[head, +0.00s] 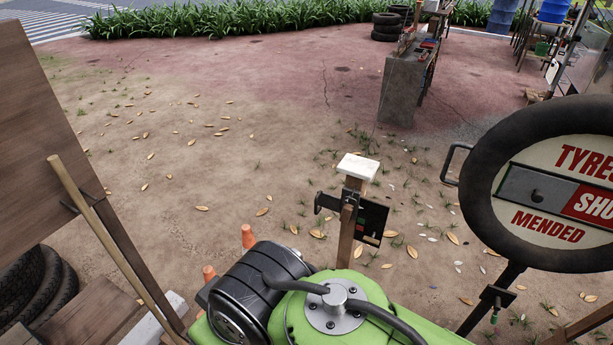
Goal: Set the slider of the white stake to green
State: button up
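The white stake (357,167) stands upright on the bare ground near the middle of the head view. It is a wooden post with a white block on top. A dark plate (374,218) is fixed to its right side, with small green, red and yellowish marks on it. A black bracket or bar (326,201) sticks out to the left of the post. I cannot tell which part is the slider or which colour it is at. The foot of the stake is hidden behind the green machine. My gripper is not in view.
A green and black machine (290,300) with hoses fills the bottom centre. A round tyre sign (537,188) stands close at right. A wooden board (45,120) and leaning pole (110,240) are at left. Orange cones (248,237) stand behind the machine. Leaf-strewn ground beyond is open.

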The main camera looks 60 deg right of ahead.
aim_at(328, 201)
jog(key=z, duration=1.7)
